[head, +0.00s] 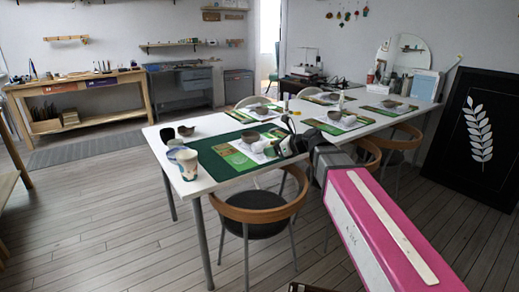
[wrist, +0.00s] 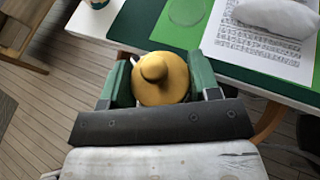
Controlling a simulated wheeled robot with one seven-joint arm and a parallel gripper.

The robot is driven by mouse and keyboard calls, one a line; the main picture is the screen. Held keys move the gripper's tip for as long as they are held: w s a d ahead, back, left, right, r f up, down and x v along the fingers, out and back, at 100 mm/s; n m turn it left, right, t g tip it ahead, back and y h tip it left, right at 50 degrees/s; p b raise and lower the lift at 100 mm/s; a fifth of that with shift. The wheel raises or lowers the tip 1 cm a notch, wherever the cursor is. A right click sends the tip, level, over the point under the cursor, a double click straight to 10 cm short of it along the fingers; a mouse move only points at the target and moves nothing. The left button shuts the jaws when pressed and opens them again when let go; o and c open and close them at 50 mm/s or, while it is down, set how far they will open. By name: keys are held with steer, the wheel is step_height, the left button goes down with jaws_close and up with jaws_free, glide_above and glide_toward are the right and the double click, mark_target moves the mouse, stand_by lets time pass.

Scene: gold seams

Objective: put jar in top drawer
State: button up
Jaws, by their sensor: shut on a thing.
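A mustard-yellow jar with a round knob on top (wrist: 160,78) sits between the green fingers of my gripper (wrist: 160,82) in the wrist view. The fingers are shut on its two sides. The gripper also shows in the head view (head: 288,143), over the near table's right edge; the jar is hard to make out there. Candidates for the drawer stand at the back: a grey-blue desk (head: 190,78) with drawer fronts, a small grey cabinet (head: 238,83) beside it, and a wooden workbench (head: 85,92) with coloured fronts. I cannot tell which has the top drawer.
The white table (head: 185,188) holds a green mat (head: 205,150), papers, bowls, a dark cup (head: 167,135) and a patterned cup (head: 187,164). Wooden chairs (head: 262,214) stand close to its front edge. A black framed panel (head: 476,140) leans at right. The floor at left (head: 110,215) is clear.

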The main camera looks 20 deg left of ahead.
steer(key=s+a+r, duration=0.2)
steer(key=s+a, duration=0.1)
steer(key=a, duration=0.5)
glide_above(253, 163)
steer(key=shift+n+g, duration=0.4)
step_height(253, 163, down, 7)
steer(key=shift+s+a+r, duration=0.1)
steer(key=shift+r, duration=0.1)
steer(key=shift+f, duration=2.05)
steer(key=o, duration=1.1)
steer(key=shift+f, duration=0.1)
steer(key=shift+c, duration=0.2)
steer(key=v, duration=1.2)
